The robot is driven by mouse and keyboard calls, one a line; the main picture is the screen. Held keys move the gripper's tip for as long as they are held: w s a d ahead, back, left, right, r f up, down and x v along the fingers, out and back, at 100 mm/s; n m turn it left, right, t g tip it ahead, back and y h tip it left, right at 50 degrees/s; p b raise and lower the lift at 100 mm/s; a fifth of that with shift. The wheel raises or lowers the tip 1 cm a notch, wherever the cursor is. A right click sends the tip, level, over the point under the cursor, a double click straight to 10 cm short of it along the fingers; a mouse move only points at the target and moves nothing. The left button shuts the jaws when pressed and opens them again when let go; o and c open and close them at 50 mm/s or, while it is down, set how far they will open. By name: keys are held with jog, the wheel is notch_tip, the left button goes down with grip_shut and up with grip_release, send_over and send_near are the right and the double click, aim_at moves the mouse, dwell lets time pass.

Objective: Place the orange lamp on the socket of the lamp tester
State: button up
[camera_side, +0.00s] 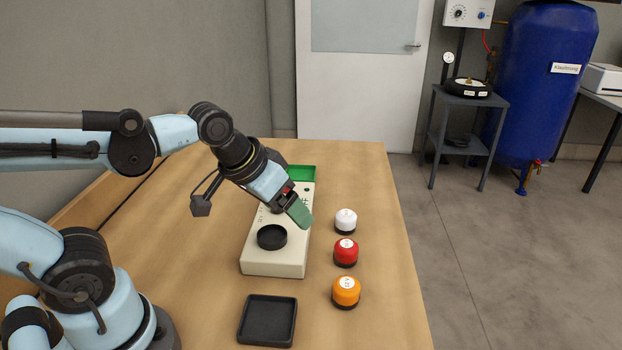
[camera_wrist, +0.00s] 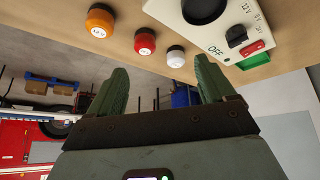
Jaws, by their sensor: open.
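The orange lamp (camera_side: 346,290) stands upright on the table, nearest the front of a row of three lamps; it also shows in the wrist view (camera_wrist: 100,22). The lamp tester (camera_side: 262,262) is a cream box with a round black socket (camera_side: 272,237) on its top. The socket looks empty and shows partly in the wrist view (camera_wrist: 203,8). My gripper (camera_side: 300,214) is above the far part of the tester, beyond the socket and away from the orange lamp. In the wrist view its green fingers (camera_wrist: 162,88) are apart with nothing between them.
A red lamp (camera_side: 346,253) and a white lamp (camera_side: 346,221) stand behind the orange one, right of the tester. A black tray (camera_side: 267,320) lies empty in front of the tester. The tester has a knob (camera_wrist: 236,36), a red switch (camera_wrist: 254,48) and a green part (camera_wrist: 254,61).

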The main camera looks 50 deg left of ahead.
jog(key=w+d+n+g, duration=0.3)
jog(key=w+d+g, duration=0.1)
jog(key=d, duration=0.2)
jog(key=n+g, duration=0.2)
send_over(348, 280)
notch_tip(348, 280, down, 2)
jog(key=shift+f, duration=5.7)
jog(key=shift+c, duration=0.2)
jog(key=c, duration=1.1)
jog(key=shift+r, duration=0.1)
jog(key=shift+c, duration=0.2)
